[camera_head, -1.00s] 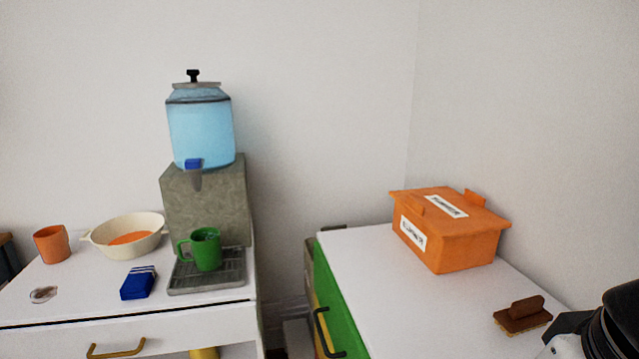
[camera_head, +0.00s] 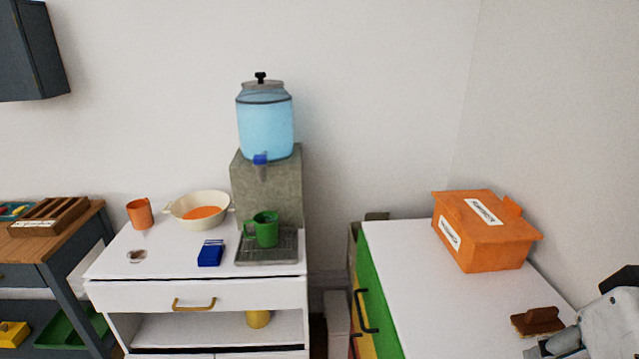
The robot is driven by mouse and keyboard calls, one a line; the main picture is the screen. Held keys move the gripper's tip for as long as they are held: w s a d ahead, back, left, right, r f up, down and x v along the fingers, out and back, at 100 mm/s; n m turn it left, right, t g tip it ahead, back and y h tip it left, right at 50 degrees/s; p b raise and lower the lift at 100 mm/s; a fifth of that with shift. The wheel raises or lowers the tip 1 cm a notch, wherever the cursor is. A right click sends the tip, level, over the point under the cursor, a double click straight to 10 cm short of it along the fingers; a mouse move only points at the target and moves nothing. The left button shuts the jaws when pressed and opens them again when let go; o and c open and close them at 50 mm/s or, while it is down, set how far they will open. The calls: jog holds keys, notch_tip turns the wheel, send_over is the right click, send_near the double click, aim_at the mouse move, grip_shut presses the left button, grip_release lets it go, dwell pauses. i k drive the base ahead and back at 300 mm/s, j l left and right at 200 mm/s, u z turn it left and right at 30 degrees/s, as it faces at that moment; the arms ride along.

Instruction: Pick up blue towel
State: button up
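The blue towel (camera_head: 210,254) is a small folded cloth with white stripes. It lies on the white cabinet top (camera_head: 180,258), left of the drip tray and near the front edge. My gripper (camera_head: 552,346) is at the lower right corner, over the right-hand white counter by the brown brush, far from the towel. Its fingers are small and partly cut off by the frame edge, so I cannot tell whether they are open.
A green mug (camera_head: 264,230) stands on the drip tray (camera_head: 266,255) below the blue water dispenser (camera_head: 265,125). A cream bowl (camera_head: 199,211), an orange cup (camera_head: 140,214) and a small dish (camera_head: 137,256) are nearby. An orange box (camera_head: 484,235) and brown brush (camera_head: 538,321) are on the right counter (camera_head: 400,260).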

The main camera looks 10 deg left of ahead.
aim_at(212, 252)
jog(key=u, duration=1.05)
